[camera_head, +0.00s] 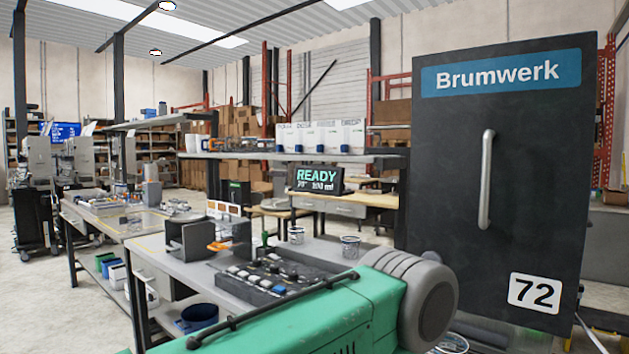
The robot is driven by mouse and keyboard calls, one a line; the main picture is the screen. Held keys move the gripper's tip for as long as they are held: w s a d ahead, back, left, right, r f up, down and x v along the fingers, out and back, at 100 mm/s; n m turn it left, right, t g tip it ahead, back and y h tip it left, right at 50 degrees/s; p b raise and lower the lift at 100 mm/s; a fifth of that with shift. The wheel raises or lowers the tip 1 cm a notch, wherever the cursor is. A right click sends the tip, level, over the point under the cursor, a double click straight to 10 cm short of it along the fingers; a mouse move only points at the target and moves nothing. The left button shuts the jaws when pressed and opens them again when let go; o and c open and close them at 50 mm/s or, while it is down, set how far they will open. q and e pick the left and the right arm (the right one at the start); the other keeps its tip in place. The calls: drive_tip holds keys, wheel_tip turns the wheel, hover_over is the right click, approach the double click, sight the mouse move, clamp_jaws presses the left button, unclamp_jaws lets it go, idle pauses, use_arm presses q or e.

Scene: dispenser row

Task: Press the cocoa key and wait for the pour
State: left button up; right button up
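A dark display (316,179) on the work area reads READY in green letters, with smaller figures below that are hard to read. A large dark upright panel marked Brumwerk (500,190) stands at the right, with a pale vertical handle and the number 72. I cannot make out a cocoa key. A dark slotted block (262,283) with several small white and blue pieces lies on the near bench; I cannot tell whether these are keys. No pour is visible. Neither of my grippers can be identified in view.
A dark blue bowl (197,318) sits on the lower shelf. White boxes (320,136) line a raised shelf. A green body with a grey ribbed end, possibly mine, covers the foreground. Floor is clear at the left.

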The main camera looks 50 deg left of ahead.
use_arm(q)
drive_tip(key=shift+d+r, duration=0.2)
drive_tip(key=shift+d, duration=0.45)
clamp_jaws()
drive_tip(key=shift+a, duration=0.1)
drive_tip(key=shift+a+f, duration=0.15)
drive_tip(key=shift+a, duration=0.15)
idle(0.3)
